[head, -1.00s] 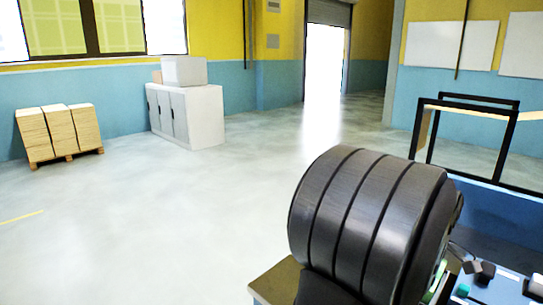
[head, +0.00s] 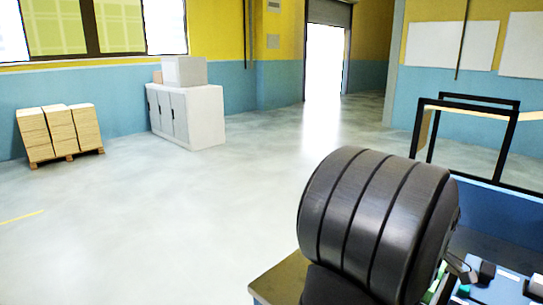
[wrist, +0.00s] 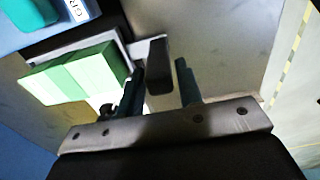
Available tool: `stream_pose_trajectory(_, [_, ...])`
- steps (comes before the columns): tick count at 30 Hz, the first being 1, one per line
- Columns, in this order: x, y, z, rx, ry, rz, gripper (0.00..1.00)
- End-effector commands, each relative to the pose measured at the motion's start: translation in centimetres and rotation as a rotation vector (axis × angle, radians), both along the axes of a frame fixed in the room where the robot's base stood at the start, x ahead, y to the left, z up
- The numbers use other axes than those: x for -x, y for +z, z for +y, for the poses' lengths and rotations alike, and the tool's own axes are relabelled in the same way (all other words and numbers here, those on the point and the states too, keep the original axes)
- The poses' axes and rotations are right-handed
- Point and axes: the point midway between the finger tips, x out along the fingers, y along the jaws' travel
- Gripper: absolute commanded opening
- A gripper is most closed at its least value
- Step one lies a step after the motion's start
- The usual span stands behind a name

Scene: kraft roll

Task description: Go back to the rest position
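My gripper (wrist: 160,90) shows in the wrist view with its two dark fingers apart. A dark block (wrist: 159,66) appears between and just beyond the fingertips, with narrow gaps on both sides; whether it touches them is hard to tell. In the head view, my large dark arm link fills the lower right and hides most of the work area behind it. The gripper is not clearly visible there.
Green blocks (wrist: 75,75) lie left of the fingers, near a teal piece (wrist: 36,12) and a lettered white label (wrist: 76,10). The head view shows a dark block (head: 487,272) on a light blue surface, a black frame (head: 508,145), and open floor leftward.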

Motion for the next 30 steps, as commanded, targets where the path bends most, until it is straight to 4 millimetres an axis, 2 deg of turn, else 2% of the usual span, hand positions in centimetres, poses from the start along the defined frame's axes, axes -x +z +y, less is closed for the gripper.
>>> stream_pose_trajectory(23, [-0.1,15.5,0.1,0.002,0.001,-0.005,0.33])
stream_pose_trajectory(24, [-0.1,15.4,0.1,-0.002,0.001,-0.001,0.33])
stream_pose_trajectory(30, [0.0,10.9,0.1,-0.004,0.0,0.002,0.33])
